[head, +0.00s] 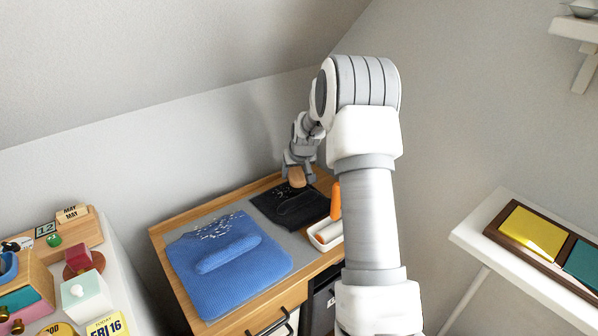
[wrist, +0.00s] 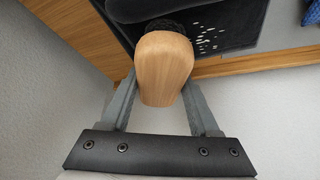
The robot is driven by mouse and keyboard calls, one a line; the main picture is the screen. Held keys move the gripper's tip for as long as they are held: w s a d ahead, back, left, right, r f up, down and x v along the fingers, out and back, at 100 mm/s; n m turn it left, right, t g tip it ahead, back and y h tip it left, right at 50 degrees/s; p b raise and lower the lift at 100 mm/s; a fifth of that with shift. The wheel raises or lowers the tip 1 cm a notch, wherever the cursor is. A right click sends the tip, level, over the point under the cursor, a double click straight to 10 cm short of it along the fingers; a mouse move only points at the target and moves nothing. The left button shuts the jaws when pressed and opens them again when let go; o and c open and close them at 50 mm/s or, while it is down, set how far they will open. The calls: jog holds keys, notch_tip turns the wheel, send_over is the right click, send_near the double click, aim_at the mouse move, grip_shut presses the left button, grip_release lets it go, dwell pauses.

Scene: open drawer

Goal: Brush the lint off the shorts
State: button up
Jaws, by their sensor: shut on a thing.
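My gripper (wrist: 160,88) is shut on a brush with a pale wooden handle (wrist: 165,62). The brush also shows in the head view (head: 297,177), under my gripper (head: 298,168). Its dark bristle end is over the black folded cloth, which looks like the shorts (head: 290,212); I cannot tell whether it touches. In the wrist view the black cloth (wrist: 230,22) has white lint specks beside the brush, to its right. A blue knitted garment (head: 205,285) lies folded to the left, with pale specks near its top.
Both garments lie on a grey mat (head: 285,240) on a wooden dresser top (head: 168,228). A white tray (head: 318,238) with an orange-handled item (head: 335,200) stands at the right edge. Walls close in behind. A cluttered white surface is at left, a shelf at right.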

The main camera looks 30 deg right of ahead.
send_over(276, 197)
jog(key=shift+a+r, duration=0.1)
jog(key=shift+r, duration=0.15)
dwell(0.7)
jog(key=shift+r, duration=0.1)
jog(key=shift+r+p, duration=1.6)
jog(key=shift+r, duration=1.3)
notch_tip(276, 197, up, 3)
jog(key=shift+p, duration=0.9)
